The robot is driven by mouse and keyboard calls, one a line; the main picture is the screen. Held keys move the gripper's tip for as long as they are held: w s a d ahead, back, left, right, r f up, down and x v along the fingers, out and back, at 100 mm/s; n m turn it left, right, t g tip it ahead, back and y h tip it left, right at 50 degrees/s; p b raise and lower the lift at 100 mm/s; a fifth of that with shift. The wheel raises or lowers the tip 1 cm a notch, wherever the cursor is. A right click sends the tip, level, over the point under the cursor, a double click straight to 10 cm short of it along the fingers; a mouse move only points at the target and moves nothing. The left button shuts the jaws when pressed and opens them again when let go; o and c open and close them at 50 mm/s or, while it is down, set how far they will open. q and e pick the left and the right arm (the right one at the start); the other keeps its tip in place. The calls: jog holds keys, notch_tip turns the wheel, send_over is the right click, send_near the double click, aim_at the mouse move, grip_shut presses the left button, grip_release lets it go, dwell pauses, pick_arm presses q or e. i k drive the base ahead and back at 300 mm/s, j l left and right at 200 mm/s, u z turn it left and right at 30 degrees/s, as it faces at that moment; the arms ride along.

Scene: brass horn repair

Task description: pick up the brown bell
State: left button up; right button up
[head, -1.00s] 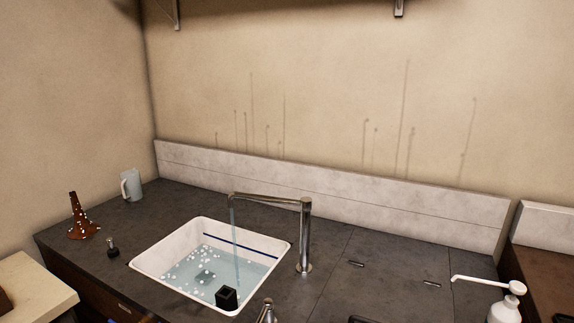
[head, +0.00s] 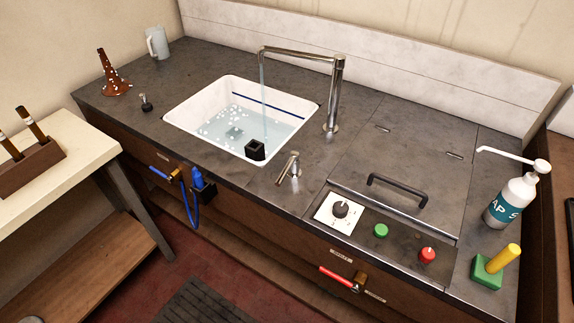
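The brown bell (head: 114,82) stands upright at the far left end of the dark counter (head: 208,59), wide end down. It is cone-shaped with white specks on it. It is left of the sink (head: 178,114) and in front of a pale mug (head: 157,43). Neither of my grippers shows in the head view.
Water runs from the tap (head: 335,95) into the sink, where a black block (head: 255,149) sits. A small black-knobbed plug (head: 146,102) stands between bell and sink. A pale side table (head: 75,160) with a brown rack (head: 30,168) is at left. A soap bottle (head: 511,200) stands at right.

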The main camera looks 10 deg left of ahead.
aim_at(121, 87)
jog(key=u, duration=1.25)
